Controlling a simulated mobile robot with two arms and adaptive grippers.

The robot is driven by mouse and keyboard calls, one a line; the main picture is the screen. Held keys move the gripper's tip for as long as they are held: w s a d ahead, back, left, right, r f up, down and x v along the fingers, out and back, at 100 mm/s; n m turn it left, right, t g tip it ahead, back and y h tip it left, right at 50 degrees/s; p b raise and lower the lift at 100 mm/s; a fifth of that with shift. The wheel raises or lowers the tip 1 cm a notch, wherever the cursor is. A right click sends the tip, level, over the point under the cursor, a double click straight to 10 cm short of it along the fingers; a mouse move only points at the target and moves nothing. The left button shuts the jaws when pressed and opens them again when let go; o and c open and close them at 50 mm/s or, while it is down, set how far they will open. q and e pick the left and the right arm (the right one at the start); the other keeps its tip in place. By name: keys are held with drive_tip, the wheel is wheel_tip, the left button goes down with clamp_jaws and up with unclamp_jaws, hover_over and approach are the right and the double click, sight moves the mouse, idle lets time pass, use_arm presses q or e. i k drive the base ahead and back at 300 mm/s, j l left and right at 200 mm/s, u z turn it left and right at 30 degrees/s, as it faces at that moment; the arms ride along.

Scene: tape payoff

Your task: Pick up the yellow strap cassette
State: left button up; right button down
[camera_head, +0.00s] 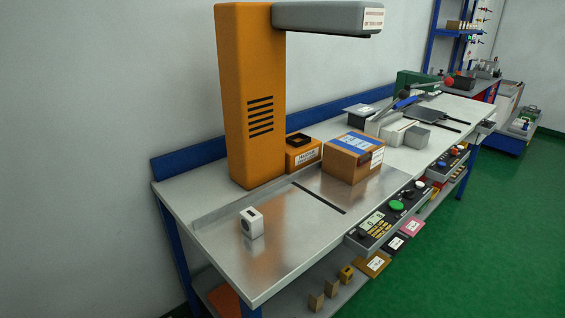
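Neither of my grippers is in view. On the lower shelf under the bench, near its front edge, a small yellow block (346,274) stands at the right end of a short row and may be the yellow strap cassette; it is too small to be sure. Two tan blocks, one in the middle (331,289) and one at the left (316,301), stand beside it. A small white block with a dark round mark (251,222) stands upright on the metal bench top (285,240).
An orange column with a grey overhead arm (257,70) rises at the bench's back. A cardboard box with blue tape (353,157) and an orange box with a black top (301,154) stand beside it. A control panel (385,221) lines the front edge. Green floor (470,250) is clear at right.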

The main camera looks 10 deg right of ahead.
sight(346, 274)
drive_tip(key=l+u, duration=0.4)
drive_tip(key=l, duration=0.85)
